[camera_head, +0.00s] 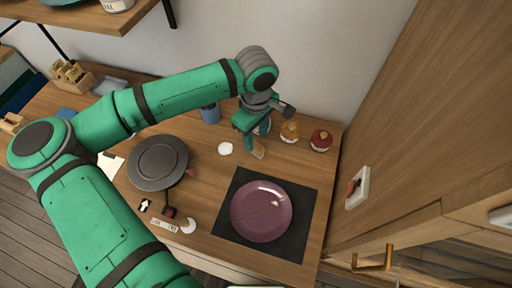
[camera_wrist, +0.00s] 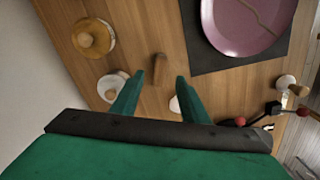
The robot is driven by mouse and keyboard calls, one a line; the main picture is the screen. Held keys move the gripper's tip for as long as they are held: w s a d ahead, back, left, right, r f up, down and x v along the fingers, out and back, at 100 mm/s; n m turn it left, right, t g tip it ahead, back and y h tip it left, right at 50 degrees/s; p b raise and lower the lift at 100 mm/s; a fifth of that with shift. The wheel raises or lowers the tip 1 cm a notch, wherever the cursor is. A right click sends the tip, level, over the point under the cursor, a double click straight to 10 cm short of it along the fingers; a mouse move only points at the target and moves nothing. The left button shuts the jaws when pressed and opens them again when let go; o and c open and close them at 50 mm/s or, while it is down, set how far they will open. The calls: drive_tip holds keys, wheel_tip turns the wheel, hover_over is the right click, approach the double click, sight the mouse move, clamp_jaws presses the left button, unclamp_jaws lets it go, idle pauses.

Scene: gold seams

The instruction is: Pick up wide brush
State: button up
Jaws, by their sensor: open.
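A short flat wooden piece (camera_head: 258,149), which looks like the wide brush, is on the wooden worktop between the purple plate and the wall. It also shows in the wrist view (camera_wrist: 159,69), just beyond the gap between my fingertips. I cannot make out its bristles. My gripper (camera_head: 255,141) points down over the worktop close to the brush. In the wrist view my gripper (camera_wrist: 159,79) has its two green fingers apart with nothing held between them.
A purple plate (camera_head: 248,212) with gold seams lies on a black mat (camera_head: 229,236). An orange-topped jar (camera_head: 289,132) and a red-topped jar (camera_head: 321,140) stand near the wall. A white dish (camera_head: 225,148), blue cup (camera_head: 210,113) and dark round turntable (camera_head: 157,162) are left of my gripper.

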sight(256, 145)
wheel_tip(256, 145, down, 5)
drive_tip(key=shift+f, duration=0.1)
idle(0.3)
clamp_jaws()
